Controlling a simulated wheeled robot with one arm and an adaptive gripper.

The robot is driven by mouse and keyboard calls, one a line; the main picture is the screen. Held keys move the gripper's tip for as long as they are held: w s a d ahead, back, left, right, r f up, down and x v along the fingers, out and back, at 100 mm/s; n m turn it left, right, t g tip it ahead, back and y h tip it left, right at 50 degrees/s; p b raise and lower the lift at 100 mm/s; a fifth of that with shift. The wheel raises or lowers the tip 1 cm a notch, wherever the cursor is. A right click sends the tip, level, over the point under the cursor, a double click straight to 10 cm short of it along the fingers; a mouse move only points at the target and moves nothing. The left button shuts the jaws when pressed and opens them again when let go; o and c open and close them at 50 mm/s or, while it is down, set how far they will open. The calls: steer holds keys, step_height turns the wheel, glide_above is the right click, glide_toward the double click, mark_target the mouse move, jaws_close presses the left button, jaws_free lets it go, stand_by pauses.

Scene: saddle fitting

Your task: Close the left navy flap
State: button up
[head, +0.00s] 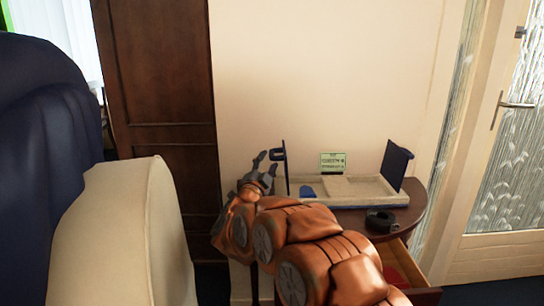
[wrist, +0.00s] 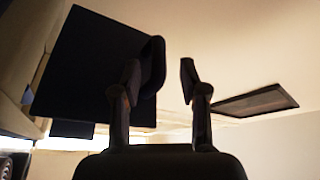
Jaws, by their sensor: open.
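The left navy flap (head: 286,168) stands upright at the left end of the pale tray (head: 372,189), seen nearly edge-on in the head view. My gripper (head: 268,160) is open, just left of that flap, with its fingers pointing up. In the wrist view my gripper (wrist: 168,82) has a clear gap between its fingers. A large dark panel (wrist: 85,65), which looks like a navy flap, lies behind the left finger there. I cannot tell whether they touch. The right navy flap (head: 397,164) also stands up, leaning outward at the tray's right end.
The tray rests on a brown half-round table (head: 416,204) against the wall. A drawer (head: 424,295) is open below. A cream armchair (head: 135,235) is at left.

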mark_target(271, 155)
steer(key=shift+x, duration=2.3)
steer(key=shift+f, duration=0.1)
jaws_close()
